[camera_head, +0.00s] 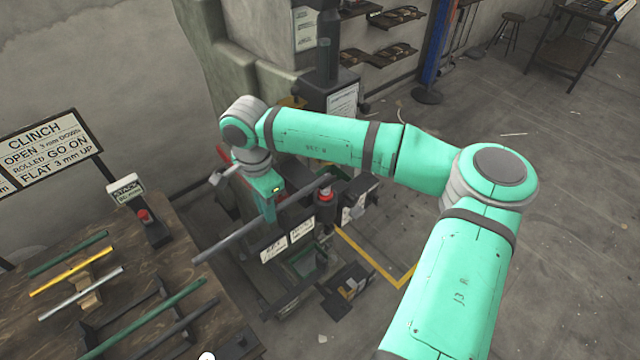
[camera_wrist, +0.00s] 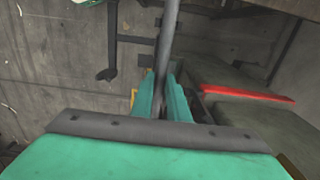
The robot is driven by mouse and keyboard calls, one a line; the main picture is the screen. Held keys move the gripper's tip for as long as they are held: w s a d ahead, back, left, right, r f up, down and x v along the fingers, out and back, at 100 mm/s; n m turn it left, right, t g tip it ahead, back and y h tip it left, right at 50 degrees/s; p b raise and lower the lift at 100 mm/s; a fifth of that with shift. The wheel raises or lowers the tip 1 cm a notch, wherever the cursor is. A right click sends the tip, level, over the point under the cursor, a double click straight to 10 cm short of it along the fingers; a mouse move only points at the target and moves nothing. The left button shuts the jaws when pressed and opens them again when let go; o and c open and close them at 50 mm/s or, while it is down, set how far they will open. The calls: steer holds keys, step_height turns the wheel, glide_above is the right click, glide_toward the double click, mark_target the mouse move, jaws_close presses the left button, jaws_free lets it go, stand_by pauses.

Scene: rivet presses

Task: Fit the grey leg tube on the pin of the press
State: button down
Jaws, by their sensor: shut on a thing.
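The grey leg tube (camera_head: 240,232) is held slanting in the air beside the press, its near end towards the bench and its far end up to the right. My gripper (camera_head: 270,214) is shut on it around the middle. In the wrist view the tube (camera_wrist: 168,35) runs up the picture from between the two teal fingers (camera_wrist: 162,92). The press (camera_head: 290,245) stands behind and below the tube.
A wooden bench (camera_head: 150,230) at left carries green, yellow, silver and dark tubes on supports, and a red button (camera_head: 143,215). A sign (camera_head: 45,150) stands behind it.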

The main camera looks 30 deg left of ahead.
steer(key=c, duration=1.6)
jaws_free()
steer(key=shift+c, duration=0.2)
step_height(320, 180, up, 11)
steer(key=shift+f, duration=0.1)
